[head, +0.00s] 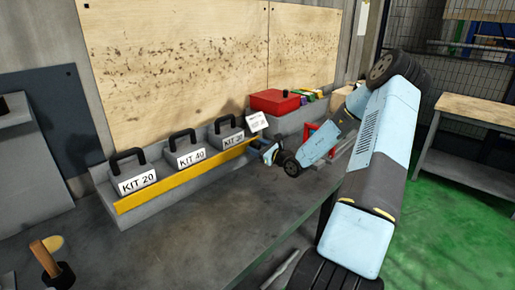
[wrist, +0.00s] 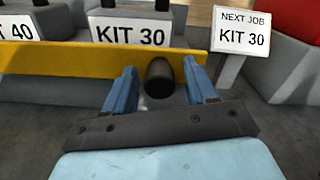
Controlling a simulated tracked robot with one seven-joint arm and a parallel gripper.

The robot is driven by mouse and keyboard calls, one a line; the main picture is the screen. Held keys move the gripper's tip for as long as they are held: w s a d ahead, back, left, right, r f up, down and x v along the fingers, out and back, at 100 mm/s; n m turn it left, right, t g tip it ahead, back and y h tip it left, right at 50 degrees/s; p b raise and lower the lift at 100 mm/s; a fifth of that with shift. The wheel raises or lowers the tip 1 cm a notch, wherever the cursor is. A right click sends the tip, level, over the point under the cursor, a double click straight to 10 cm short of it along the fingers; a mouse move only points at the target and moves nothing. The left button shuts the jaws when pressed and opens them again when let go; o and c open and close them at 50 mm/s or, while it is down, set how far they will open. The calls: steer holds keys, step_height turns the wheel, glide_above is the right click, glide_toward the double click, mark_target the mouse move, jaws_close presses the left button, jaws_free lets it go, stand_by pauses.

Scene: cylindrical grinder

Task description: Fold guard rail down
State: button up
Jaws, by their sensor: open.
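The yellow guard rail (head: 185,179) stands upright along the front of the grey kit shelf, across the lower front of the kit boxes. It also crosses the wrist view (wrist: 60,60). A black rounded knob (wrist: 160,78) sits at the rail's right part in the wrist view. My gripper (head: 268,152) is at the rail's right end. In the wrist view my gripper (wrist: 159,72) is open, with one blue finger on each side of the knob. I cannot tell whether either finger touches it.
Grey boxes KIT 20 (head: 137,181), KIT 40 (head: 190,157) and KIT 30 (head: 227,139) stand behind the rail. A sign (wrist: 242,30) reads "NEXT JOB KIT 30". A red box (head: 275,102) is farther back. The grey bench (head: 210,225) before the rail is mostly clear.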

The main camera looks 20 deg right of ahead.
jaws_close()
steer(key=shift+s+f+t+y, duration=0.15)
steer(key=shift+f+t+y, duration=0.15)
steer(key=shift+t, duration=0.5)
jaws_free()
stand_by(0.3)
steer(key=v, duration=1.3)
steer(key=shift+s+d+f, duration=0.1)
steer(key=shift+s+d, duration=0.15)
steer(key=shift+s, duration=0.1)
